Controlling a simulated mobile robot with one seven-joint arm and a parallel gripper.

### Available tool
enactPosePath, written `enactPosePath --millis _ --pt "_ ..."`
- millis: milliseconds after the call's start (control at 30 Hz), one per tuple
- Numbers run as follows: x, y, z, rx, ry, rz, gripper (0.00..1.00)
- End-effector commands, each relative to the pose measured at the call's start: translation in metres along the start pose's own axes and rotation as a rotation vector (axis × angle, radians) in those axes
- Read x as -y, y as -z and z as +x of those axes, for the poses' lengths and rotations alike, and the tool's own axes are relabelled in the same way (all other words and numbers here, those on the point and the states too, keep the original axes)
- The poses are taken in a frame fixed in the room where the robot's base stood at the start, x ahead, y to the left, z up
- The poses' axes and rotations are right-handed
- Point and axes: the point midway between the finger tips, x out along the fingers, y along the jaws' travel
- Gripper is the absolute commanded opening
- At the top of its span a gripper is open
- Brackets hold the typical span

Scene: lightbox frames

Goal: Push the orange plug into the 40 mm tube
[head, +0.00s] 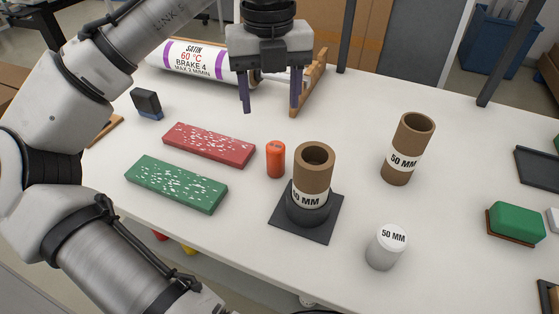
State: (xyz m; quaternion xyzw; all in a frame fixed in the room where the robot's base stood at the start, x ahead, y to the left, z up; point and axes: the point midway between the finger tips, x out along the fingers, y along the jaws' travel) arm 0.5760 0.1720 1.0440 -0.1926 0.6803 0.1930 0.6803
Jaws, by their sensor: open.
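The orange plug (276,160) stands upright on the white table, just left of a brown tube. That brown tube (316,172) stands upright in a black holder with a square base (284,223). Its label is partly hidden by the holder and reads "0 MM", with the first digit unclear. Its open top faces up and looks empty near the rim. A second brown tube (411,140), labelled "50 MM", stands farther right. My gripper (270,106) is open and empty, pointing down above the table, behind the orange plug and up from it in the picture.
A white plug (385,248) marked "50 MM" stands near the front edge. Red (209,145) and green (176,184) speckled blocks lie left of the orange plug. A labelled roll (198,60) and a wooden stand (313,82) are behind. A green-topped block (516,222) lies right.

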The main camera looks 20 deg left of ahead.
Motion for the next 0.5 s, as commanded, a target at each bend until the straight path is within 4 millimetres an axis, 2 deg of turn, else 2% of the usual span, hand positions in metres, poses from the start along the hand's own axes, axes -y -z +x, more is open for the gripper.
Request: enactPosePath --millis 33,200,300,500 --pt "0.001 0.000 0.014 -0.003 0.002 0.002 0.58" --pt "0.001 0.000 0.047 -0.002 0.003 0.000 0.58" --pt "0.001 0.000 0.060 -0.002 0.002 -0.002 0.58" --pt "0.002 -0.001 0.072 0.000 -0.002 -0.004 0.58"
